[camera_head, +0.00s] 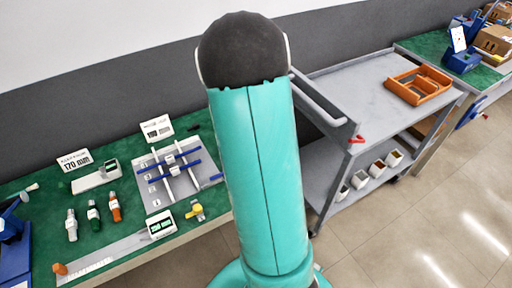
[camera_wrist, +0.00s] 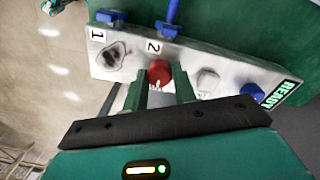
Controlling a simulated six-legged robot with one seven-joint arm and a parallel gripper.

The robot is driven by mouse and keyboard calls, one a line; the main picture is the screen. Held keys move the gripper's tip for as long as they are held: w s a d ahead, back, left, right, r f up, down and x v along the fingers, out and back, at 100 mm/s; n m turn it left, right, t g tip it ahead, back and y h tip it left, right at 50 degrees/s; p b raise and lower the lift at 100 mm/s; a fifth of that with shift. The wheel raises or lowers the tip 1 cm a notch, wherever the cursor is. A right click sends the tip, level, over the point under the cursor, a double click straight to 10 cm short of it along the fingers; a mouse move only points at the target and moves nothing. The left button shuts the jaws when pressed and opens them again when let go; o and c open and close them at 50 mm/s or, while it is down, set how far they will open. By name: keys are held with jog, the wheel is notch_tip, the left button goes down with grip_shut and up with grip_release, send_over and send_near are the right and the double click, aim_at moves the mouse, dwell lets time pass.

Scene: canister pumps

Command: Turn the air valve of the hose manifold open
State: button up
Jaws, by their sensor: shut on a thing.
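In the wrist view a grey manifold plate (camera_wrist: 215,65) with labels "1", "2" and "READY" lies tilted along the edge of a green bench top. A red knob (camera_wrist: 159,72) stands near its middle, below the "2". My gripper (camera_wrist: 163,88) has its two green fingers shut on the red knob, one on each side. The fingers hide part of the knob's sides. Blue fittings (camera_wrist: 171,18) sit at the plate's far edge, and a blue knob (camera_wrist: 252,94) is near "READY". My gripper is not visible in the head view; my teal arm fills its middle.
In the head view, a green bench (camera_head: 130,215) at left holds bottles, gauges and a plate with blue clamps (camera_head: 172,165). A grey cart (camera_head: 350,90) with an orange tray (camera_head: 418,85) stands at right. The tiled floor at lower right is clear.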

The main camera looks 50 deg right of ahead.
jog(key=o, duration=1)
jog(key=shift+r, duration=0.1)
notch_tip(320, 180, up, 14)
jog(key=shift+w+f, duration=0.2)
jog(key=a+r+n+t, duration=0.2)
jog(key=a+r+n, duration=0.2)
jog(key=a, duration=0.5)
jog(key=a+r+n+t, duration=0.1)
jog(key=a+r+n, duration=0.3)
jog(key=a, duration=0.5)
jog(key=s+a+r+n+t, duration=0.2)
jog(key=s+a+n, duration=0.6)
jog(key=a, duration=0.5)
jog(key=shift+t, duration=0.4)
